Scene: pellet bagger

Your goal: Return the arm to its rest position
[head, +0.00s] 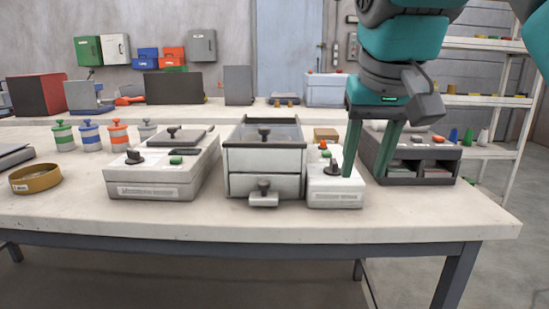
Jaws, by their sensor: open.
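My gripper (366,160) hangs at the right of the bench, pointing down, with its two green fingers apart and nothing seen between them. The left finger shows in front of the right part of a small white control box (336,193) that has a black knob and coloured buttons. The right finger overlaps the left side of a dark grey compartment rack (421,176) in the picture. I cannot tell whether either finger touches anything. My teal and grey arm comes down from the top right.
A white bench (250,226) carries a drawer unit (265,158), a white box with a lid knob (150,190), a yellow round dish (35,178) and several small coloured-banded jars (63,136). Shelves (490,101) stand behind at the right. The bench's front strip is clear.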

